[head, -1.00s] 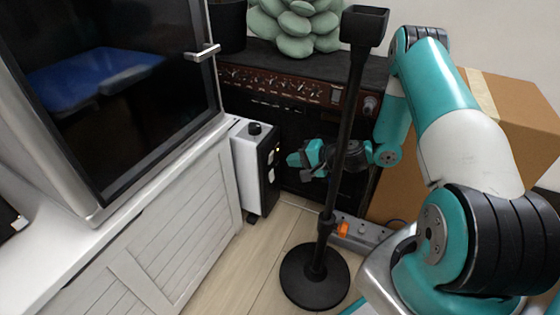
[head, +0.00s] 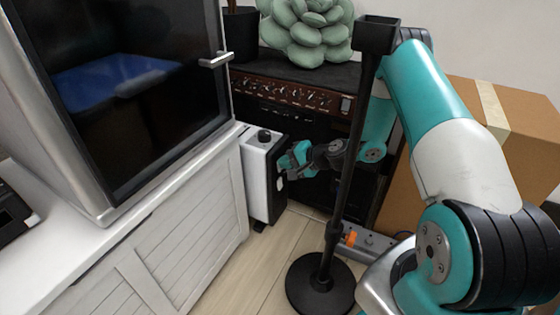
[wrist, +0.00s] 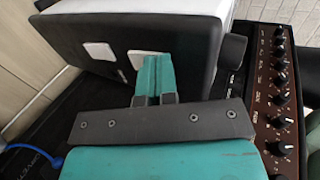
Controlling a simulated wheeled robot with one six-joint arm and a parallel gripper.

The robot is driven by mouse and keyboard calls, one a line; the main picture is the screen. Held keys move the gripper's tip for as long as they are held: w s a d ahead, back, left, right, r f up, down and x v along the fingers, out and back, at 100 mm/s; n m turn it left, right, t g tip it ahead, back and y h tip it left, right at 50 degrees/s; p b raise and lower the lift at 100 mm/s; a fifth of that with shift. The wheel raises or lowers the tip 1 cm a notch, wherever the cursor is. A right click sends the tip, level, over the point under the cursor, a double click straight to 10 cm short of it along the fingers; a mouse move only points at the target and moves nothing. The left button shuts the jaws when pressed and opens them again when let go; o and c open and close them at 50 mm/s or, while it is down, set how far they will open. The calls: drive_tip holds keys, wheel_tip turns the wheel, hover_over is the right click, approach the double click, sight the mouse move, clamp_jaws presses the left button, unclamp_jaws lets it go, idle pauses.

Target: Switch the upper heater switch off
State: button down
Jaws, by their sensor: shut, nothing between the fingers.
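The heater (head: 256,175) is a slim white box with a black switch panel and a black knob (head: 264,136) on top. It stands on the floor beside the white cabinet. In the wrist view the upper switch (wrist: 138,57) is a pale rocker nearer the knob, partly covered by my fingers. The lower switch (wrist: 99,51) is clear of them and also shows in the head view (head: 280,187). My gripper (head: 286,161) is shut and empty, its tips (wrist: 154,58) at the upper switch. I cannot tell whether they touch it.
A black stand (head: 319,285) rises from the floor in front of my arm. The amplifier (head: 300,97) is behind the heater, with a cardboard box (head: 520,135) to the right. A power strip (head: 365,242) with an orange switch lies on the floor. The cabinet (head: 190,240) bounds the left.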

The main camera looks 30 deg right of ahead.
drive_tip(key=shift+s+d+r+p, duration=0.1)
drive_tip(key=shift+d+r+p, duration=0.05)
drive_tip(key=shift+r+p, duration=0.65)
drive_tip(key=shift+d, duration=0.1)
drive_tip(key=w+r+p+v, duration=0.1)
drive_tip(key=p+v, duration=0.7)
drive_tip(key=v, duration=1.5)
drive_tip(key=shift+a+r, duration=0.2)
drive_tip(key=shift+r, duration=0.5)
drive_tip(key=shift+s, duration=0.1)
